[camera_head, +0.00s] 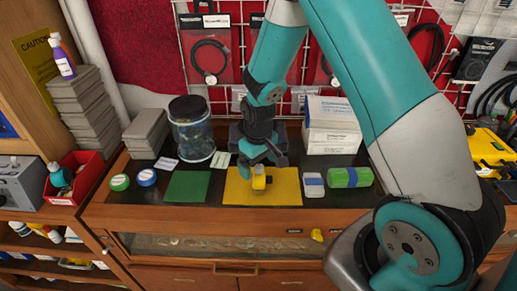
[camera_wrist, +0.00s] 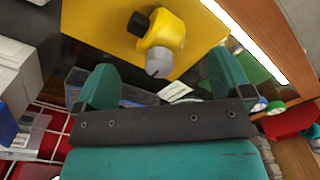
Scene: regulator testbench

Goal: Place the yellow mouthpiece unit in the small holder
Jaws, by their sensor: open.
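The yellow mouthpiece unit (camera_head: 259,183), with a dark side knob and a grey end, stands on the yellow mat (camera_head: 290,187) on the bench top. In the wrist view the yellow unit (camera_wrist: 165,32) lies beyond the fingertips, between their lines. My gripper (camera_head: 262,160) is just above and behind the unit in the head view. In the wrist view my gripper (camera_wrist: 162,78) has its two teal fingers wide apart with nothing between them. I cannot make out with certainty which thing is the small holder.
A green mat (camera_head: 187,187) lies left of the yellow one. A glass jar (camera_head: 192,135) and white boxes (camera_head: 332,125) stand behind. A white-and-blue pack (camera_head: 313,185) and a green pack (camera_head: 350,178) lie right.

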